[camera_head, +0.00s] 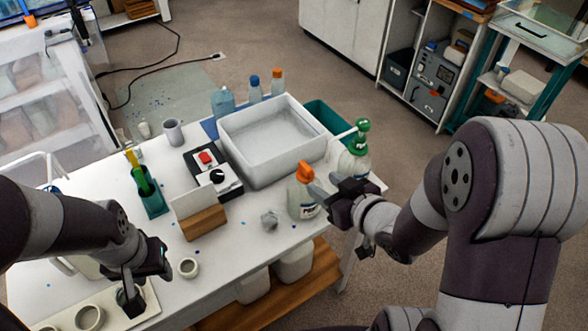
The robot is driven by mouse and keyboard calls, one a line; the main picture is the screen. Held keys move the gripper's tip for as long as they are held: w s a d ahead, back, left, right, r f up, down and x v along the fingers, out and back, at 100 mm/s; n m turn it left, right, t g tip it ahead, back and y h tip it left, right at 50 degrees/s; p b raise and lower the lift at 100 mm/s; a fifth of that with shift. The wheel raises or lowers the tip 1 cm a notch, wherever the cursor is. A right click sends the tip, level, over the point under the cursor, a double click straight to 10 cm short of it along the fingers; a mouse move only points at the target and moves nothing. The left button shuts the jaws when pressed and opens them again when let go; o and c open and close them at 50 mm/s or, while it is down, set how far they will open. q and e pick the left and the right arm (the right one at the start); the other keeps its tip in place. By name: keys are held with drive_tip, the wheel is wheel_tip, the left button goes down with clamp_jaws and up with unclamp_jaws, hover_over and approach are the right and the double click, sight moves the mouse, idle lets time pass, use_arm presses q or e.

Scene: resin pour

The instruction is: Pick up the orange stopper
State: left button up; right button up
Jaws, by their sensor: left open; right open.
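An orange stopper (305,171) sits on top of a white bottle (300,198) with a label, near the table's right front edge. My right gripper (326,187) is open, just right of the bottle, with its fingers pointing left toward the bottle's upper part. I cannot tell whether a finger touches the bottle. My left gripper (130,289) is open and points down over the pale tray at the table's front left, far from the stopper. A second orange cap (277,74) is on a small bottle behind the white basin.
A white basin (232,160) stands behind the bottle. A green-topped bottle (355,158) stands close behind my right gripper. A small clear cup (269,219) is left of the bottle. A wooden block holder (203,223) and a small ring-shaped cup (188,267) stand further left.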

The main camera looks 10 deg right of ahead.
sight(301, 165)
drive_tip(key=w, duration=0.1)
drive_tip(key=w+f, duration=0.1)
drive_tip(key=shift+w+d+f+b, duration=0.15)
drive_tip(key=shift+w+f+b, duration=0.05)
drive_tip(key=shift+w+b, duration=0.15)
drive_tip(key=x, duration=0.8)
drive_tip(key=shift+w+r, duration=0.15)
drive_tip(key=shift+w, duration=0.2)
drive_tip(key=shift+w+a, duration=0.3)
drive_tip(key=shift+w, duration=0.05)
drive_tip(key=shift+s, duration=0.15)
clamp_jaws()
